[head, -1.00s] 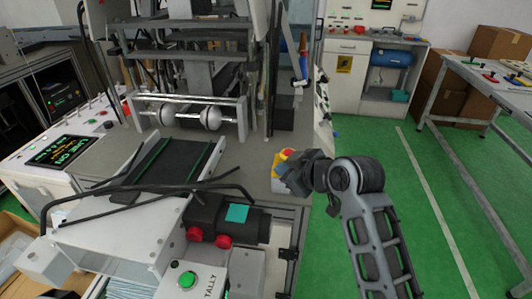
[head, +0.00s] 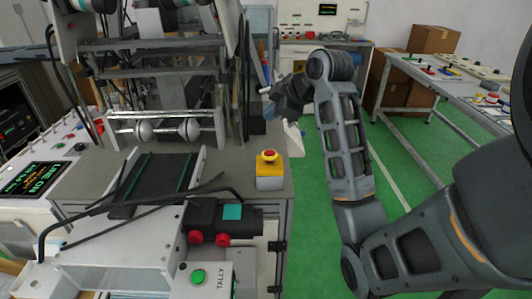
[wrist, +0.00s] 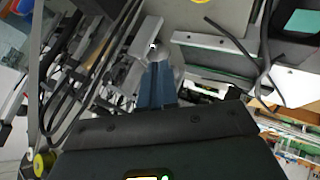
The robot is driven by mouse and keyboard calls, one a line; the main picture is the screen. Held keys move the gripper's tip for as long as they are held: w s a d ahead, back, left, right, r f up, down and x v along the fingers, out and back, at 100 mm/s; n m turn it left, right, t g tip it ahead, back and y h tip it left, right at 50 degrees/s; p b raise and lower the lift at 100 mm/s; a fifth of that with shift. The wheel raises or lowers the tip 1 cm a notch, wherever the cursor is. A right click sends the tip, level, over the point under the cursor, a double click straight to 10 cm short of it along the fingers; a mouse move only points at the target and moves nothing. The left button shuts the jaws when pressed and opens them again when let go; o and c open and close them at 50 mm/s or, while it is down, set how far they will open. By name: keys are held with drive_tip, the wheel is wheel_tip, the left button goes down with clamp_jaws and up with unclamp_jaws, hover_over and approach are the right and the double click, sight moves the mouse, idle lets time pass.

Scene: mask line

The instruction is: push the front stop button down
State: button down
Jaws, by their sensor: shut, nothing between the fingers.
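The stop button (head: 269,156) has a red cap on a yellow top, over a pale box at the right front corner of the grey machine table. I cannot tell whether the cap is pushed down. My gripper (head: 266,91) is above and beyond the button in the head view, clear of it. In the wrist view its blue fingers (wrist: 157,84) are together with nothing between them. A yellow edge at the top of the wrist view (wrist: 203,1) looks like part of the button's housing; the rest is cut off.
The machine's rollers (head: 165,130) and frame stand left of my gripper. A black belt (head: 155,180) and bent black bars lie left of the button. A green tally button (head: 198,277) sits at the front. Green floor is open at the right, before a side table (head: 440,85).

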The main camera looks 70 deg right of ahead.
sight(272, 154)
drive_tip(key=shift+f, duration=0.1)
wheel_tip(272, 154, down, 9)
drive_tip(key=b, duration=0.6)
drive_tip(key=shift+r, duration=0.2)
idle(1.9)
drive_tip(key=shift+f+b, duration=0.3)
drive_tip(key=shift+f, duration=0.1)
drive_tip(key=shift+f, duration=0.45)
idle(0.4)
drive_tip(key=shift+r, duration=0.2)
drive_tip(key=shift+r+p, duration=0.6)
drive_tip(key=shift+r, duration=0.1)
